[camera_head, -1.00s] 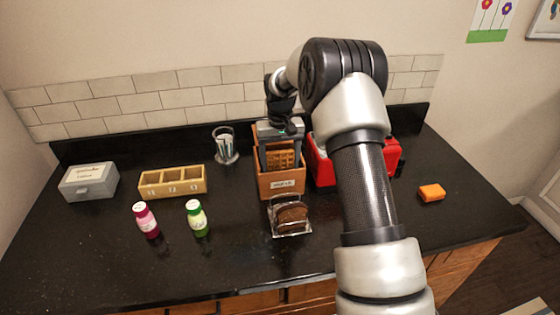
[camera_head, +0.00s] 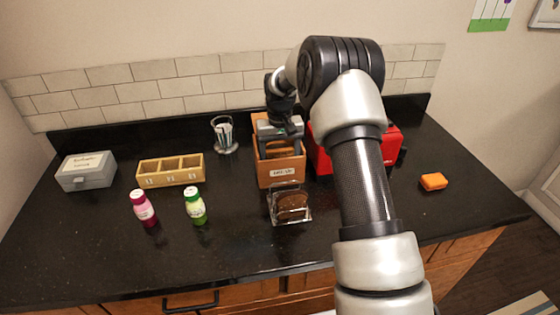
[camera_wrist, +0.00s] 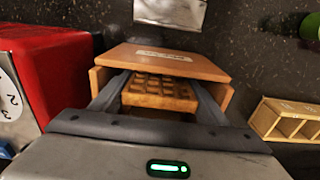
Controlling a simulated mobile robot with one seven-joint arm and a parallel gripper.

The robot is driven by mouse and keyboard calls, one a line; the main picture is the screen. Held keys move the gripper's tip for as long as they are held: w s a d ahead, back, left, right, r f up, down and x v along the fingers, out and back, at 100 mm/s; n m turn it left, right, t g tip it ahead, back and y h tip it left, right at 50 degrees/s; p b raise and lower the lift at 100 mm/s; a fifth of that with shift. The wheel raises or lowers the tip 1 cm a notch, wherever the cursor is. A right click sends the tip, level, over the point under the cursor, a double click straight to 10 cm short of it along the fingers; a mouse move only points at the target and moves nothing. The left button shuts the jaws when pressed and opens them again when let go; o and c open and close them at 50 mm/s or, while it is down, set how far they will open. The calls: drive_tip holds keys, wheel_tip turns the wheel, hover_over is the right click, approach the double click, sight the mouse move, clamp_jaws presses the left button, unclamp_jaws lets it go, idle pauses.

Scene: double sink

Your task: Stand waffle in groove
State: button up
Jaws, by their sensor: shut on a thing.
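The golden-brown waffle (camera_wrist: 160,92) shows in the wrist view between my two fingers, with its grid face toward the camera. My gripper (camera_head: 281,150) is shut on it and reaches down into an open-topped wooden box with a label (camera_head: 282,173). In the head view the box front and my fingers hide most of the waffle. I cannot make out which slots are free.
A red appliance (camera_head: 352,155) stands close to the box's right. A wooden divided tray (camera_head: 170,171), a grey box (camera_head: 86,171), two bottles (camera_head: 195,207) and a glass holder (camera_head: 225,136) stand left. An orange block (camera_head: 433,181) lies right. The counter's front left is clear.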

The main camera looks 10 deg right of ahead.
sight(280, 149)
drive_tip(key=shift+s+f, duration=0.2)
drive_tip(key=shift+f, duration=0.3)
drive_tip(key=shift+s+f, duration=0.15)
drive_tip(key=shift+f, duration=0.3)
drive_tip(key=o, duration=0.6)
drive_tip(key=shift+c, duration=1.2)
drive_tip(key=shift+o, duration=1.4)
drive_tip(key=shift+w+r+p, duration=0.25)
drive_tip(key=shift+r+p, duration=0.5)
drive_tip(key=shift+r, duration=0.3)
drive_tip(key=r+p, duration=0.1)
drive_tip(key=r, duration=0.1)
drive_tip(key=r+p, duration=0.1)
drive_tip(key=r, duration=0.1)
drive_tip(key=shift+w+r+p, duration=0.2)
drive_tip(key=shift+r+p, duration=0.1)
drive_tip(key=shift+r, duration=0.1)
drive_tip(key=shift+s+r+p, duration=0.1)
drive_tip(key=shift+r+p, duration=0.6)
drive_tip(key=shift+r, duration=0.5)
